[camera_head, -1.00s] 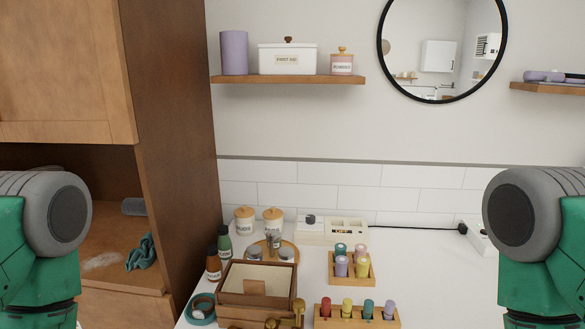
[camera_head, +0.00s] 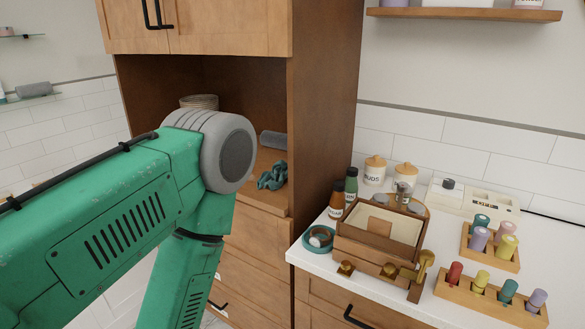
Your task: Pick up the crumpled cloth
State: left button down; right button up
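The crumpled cloth (camera_head: 272,177) is teal and lies bunched up in the open niche of the wooden cabinet, near the niche's front edge. My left arm comes in from the left. Its grey joint stands in front of the niche in the picture, just left of the cloth, and hides part of the niche. The arm then runs down out of the bottom of the picture, so my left gripper is not seen. My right arm and gripper are out of the picture.
A grey rolled item (camera_head: 272,140) and a stack of bowls (camera_head: 199,102) are in the niche. The cabinet's side panel (camera_head: 325,110) divides it from the white counter (camera_head: 318,262). A wooden box (camera_head: 378,235), bottles, jars and peg racks crowd the counter.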

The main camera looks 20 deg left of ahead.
aim_at(275, 178)
jog(key=u, duration=0.85)
